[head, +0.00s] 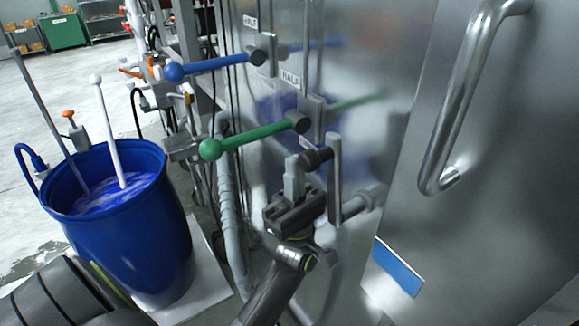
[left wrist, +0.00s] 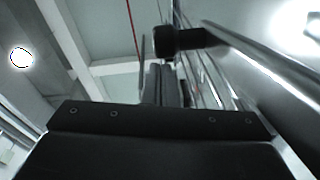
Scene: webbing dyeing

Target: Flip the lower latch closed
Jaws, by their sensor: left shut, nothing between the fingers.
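The lower latch (head: 335,185) is a grey metal bar on the steel door's left side, standing roughly upright in the head view. A short black knob (head: 316,158) sticks out to the left from its upper part. The knob also shows in the left wrist view (left wrist: 176,42), joined to the metal bar on its right. My left gripper (head: 292,166) is shut and empty, with its fingertips pointing up just left of and beside the knob. Whether the fingers touch the knob I cannot tell. My right gripper is not in view.
A green lever (head: 250,138) and a blue lever (head: 210,65) stick out above my left gripper. A blue barrel (head: 130,235) of blue liquid stands at the left. A large steel door handle (head: 462,105) is at the right, with a blue label (head: 398,267) below.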

